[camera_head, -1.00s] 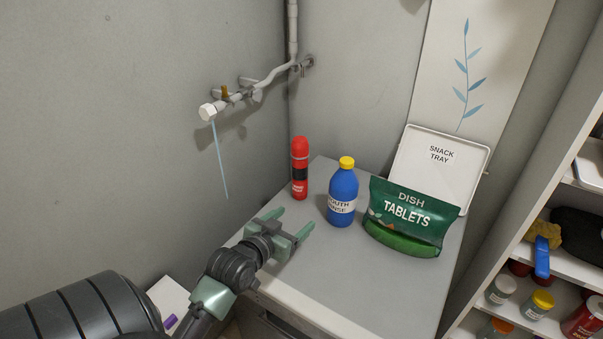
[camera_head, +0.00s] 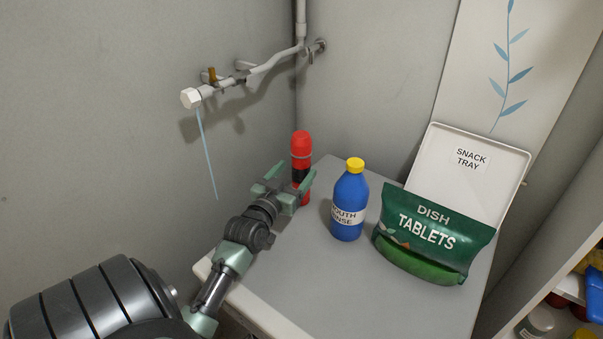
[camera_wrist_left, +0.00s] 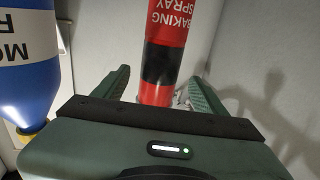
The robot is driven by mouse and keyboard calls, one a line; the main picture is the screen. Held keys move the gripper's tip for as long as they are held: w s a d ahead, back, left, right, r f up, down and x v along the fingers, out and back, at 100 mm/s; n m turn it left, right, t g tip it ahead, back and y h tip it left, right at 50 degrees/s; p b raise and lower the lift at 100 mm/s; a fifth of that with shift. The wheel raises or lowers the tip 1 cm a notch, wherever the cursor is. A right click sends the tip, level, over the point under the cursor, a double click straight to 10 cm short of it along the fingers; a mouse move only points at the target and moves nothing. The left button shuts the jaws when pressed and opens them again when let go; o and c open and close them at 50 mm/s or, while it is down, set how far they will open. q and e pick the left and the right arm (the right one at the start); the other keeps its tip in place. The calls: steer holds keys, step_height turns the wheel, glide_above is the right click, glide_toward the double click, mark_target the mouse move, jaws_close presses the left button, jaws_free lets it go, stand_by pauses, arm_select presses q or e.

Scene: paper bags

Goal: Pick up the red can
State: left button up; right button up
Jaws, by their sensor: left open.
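The red can (camera_head: 301,146), with a black band, stands upright on the grey counter top near the wall corner. In the left wrist view the can (camera_wrist_left: 164,65) reads "BAKING SPRAY" upside down and shows between the two fingers. My left gripper (camera_head: 291,178) is open, with its fingers at the can's lower part, partly covering it in the head view. In the wrist view the left gripper (camera_wrist_left: 163,85) has its fingers apart, one on each side of the can, with visible gaps. My right gripper is not in view.
A blue mouth rinse bottle (camera_head: 348,204) stands just right of the can. A green dish tablets bag (camera_head: 433,233) and a white snack tray (camera_head: 478,183) are farther right. A pipe with a tap (camera_head: 192,98) is on the wall. The front counter top (camera_head: 320,290) is clear.

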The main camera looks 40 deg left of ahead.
arm_select(q)
steer(key=x, duration=0.4)
steer(key=shift+p, duration=0.3)
steer(key=shift+f, duration=0.1)
steer(key=c, duration=1.5)
jaws_close()
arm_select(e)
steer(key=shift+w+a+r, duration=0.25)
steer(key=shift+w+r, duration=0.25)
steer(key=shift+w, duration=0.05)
